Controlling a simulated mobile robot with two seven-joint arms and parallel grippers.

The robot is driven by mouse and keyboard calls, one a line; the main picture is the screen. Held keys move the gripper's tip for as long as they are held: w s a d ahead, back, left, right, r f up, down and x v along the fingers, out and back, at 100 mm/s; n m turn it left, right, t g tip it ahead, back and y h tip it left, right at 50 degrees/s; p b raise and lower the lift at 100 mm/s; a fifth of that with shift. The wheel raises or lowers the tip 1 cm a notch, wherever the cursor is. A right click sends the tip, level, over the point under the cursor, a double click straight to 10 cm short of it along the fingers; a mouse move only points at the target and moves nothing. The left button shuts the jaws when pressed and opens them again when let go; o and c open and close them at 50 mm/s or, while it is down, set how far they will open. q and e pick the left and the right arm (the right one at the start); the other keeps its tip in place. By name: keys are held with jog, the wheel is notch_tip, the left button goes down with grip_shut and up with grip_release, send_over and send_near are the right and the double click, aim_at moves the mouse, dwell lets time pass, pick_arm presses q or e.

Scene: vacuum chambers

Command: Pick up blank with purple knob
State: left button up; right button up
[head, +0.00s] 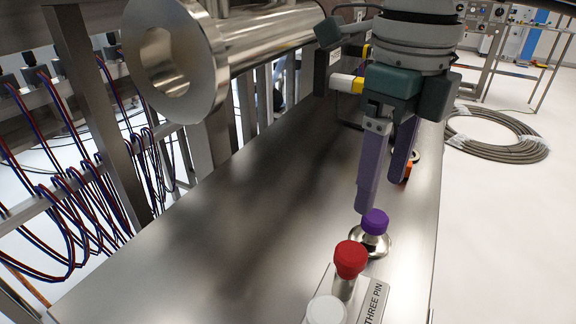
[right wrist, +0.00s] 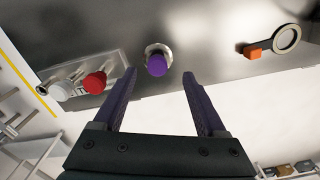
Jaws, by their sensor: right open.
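The blank with the purple knob (head: 375,222) stands upright on the steel table, its round metal base (head: 372,243) flat on the surface. In the right wrist view the purple knob (right wrist: 157,65) shows ahead of the fingertips, between the lines of the two fingers. My right gripper (head: 384,190) is open and empty, with purple fingers pointing down, just behind and above the knob in the head view. In the right wrist view the open right gripper (right wrist: 160,74) has clear space between its fingers. My left gripper is not in view.
A red-knobbed piece (head: 350,260) and a white-knobbed piece (head: 326,310) stand on a plate labelled "THREE PIN" (head: 374,305) close by. An orange-handled ring part (right wrist: 253,52) lies on the table. A flanged steel pipe (head: 170,65) overhangs the left. The table's middle is clear.

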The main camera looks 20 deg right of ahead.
aim_at(376, 216)
jog(key=f, duration=0.7)
jog(key=shift+s, duration=0.25)
jog(key=shift+c, duration=0.3)
jog(key=shift+r, duration=0.1)
jog(key=c, duration=1.1)
